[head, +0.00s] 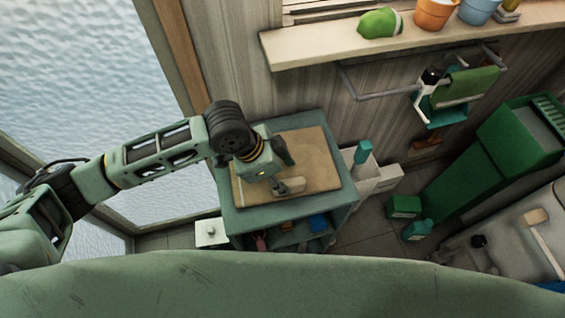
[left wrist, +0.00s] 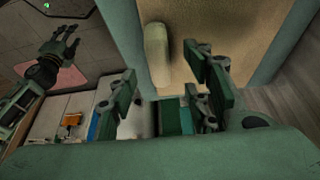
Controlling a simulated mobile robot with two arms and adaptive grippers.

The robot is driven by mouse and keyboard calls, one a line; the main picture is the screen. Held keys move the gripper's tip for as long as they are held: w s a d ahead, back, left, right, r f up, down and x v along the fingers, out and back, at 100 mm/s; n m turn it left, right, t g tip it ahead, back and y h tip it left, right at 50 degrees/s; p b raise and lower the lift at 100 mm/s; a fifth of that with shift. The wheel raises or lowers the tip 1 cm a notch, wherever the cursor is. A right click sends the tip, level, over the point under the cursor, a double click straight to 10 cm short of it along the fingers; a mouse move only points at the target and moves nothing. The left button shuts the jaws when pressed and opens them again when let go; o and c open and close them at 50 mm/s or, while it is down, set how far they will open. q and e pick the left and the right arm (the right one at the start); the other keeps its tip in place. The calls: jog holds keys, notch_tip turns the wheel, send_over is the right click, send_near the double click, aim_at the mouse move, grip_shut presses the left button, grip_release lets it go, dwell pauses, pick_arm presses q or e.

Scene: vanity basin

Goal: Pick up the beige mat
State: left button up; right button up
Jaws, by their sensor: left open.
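The beige mat (head: 316,155) lies flat on top of a green cabinet (head: 232,217) by the wall. It also fills the upper middle of the left wrist view (left wrist: 220,35). My left gripper (head: 283,168) is over the mat, its two fingers apart with nothing held. In the left wrist view its finger pads (left wrist: 163,88) stand well apart. A small pale oblong thing (left wrist: 156,55) shows against the mat between the finger directions. My right gripper (left wrist: 65,52) shows at the upper left of the left wrist view, fingers spread. Part of the mat is hidden by my left gripper.
A shelf (head: 330,45) with a green cloth-like item (head: 380,23) and pots runs above the cabinet. A towel rail (head: 385,93) juts from the wall. A white bin (head: 360,170) stands right of the cabinet. A green unit (head: 470,165) is farther right.

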aim_at(288, 182)
pick_arm(q)
jog(key=p+x, duration=0.1)
jog(key=x, duration=0.4)
jog(key=shift+d, duration=0.2)
jog(key=shift+c, duration=0.3)
